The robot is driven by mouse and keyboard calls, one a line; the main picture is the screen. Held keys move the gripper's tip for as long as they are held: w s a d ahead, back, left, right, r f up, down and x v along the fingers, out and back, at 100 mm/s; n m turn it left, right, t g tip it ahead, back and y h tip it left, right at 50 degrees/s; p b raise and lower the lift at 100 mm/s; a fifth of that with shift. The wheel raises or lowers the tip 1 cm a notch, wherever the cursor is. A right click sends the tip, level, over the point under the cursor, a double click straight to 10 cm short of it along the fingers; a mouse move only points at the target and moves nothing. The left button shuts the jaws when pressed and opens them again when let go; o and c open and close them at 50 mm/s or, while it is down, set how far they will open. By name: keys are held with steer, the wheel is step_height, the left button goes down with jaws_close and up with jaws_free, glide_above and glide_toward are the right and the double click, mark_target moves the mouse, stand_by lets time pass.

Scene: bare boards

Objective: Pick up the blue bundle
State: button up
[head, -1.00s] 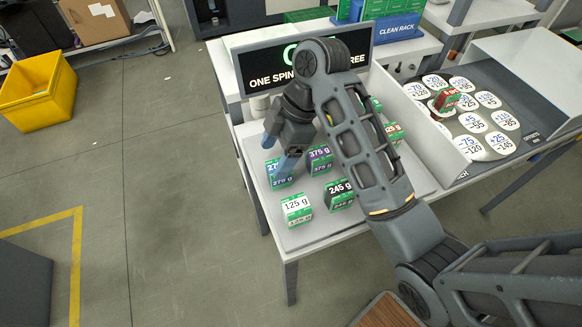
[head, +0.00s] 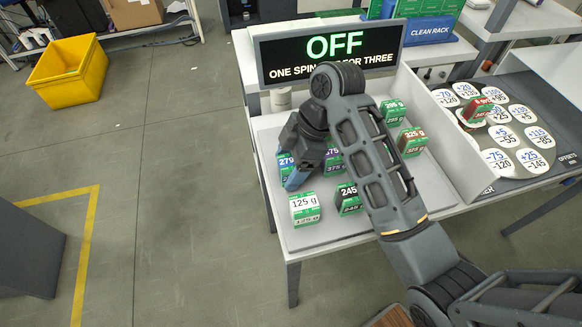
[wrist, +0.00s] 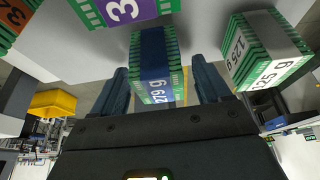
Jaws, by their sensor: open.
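The blue bundle, a green-edged stack with a blue band marked 279 g, stands at the left of the grey table in the head view (head: 286,166), partly hidden by my gripper (head: 298,178). In the wrist view the bundle (wrist: 153,65) lies between the two blue fingers of my gripper (wrist: 160,80). The fingers are open, one on each side, with a gap visible on both sides. I cannot tell how far down the bundle they reach.
A white 125 g bundle (head: 305,209) and a black 245 g bundle (head: 348,200) stand nearby at the front. A purple 375 g bundle (head: 334,160) is close on the right, partly hidden by my arm. A sign reading OFF (head: 330,50) stands behind.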

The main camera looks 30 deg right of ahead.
steer(key=shift+a+f, duration=0.2)
steer(key=shift+f, duration=0.3)
steer(key=c, duration=1.2)
steer(key=shift+c, duration=0.2)
steer(key=shift+w+r, duration=0.1)
steer(key=shift+r, duration=0.05)
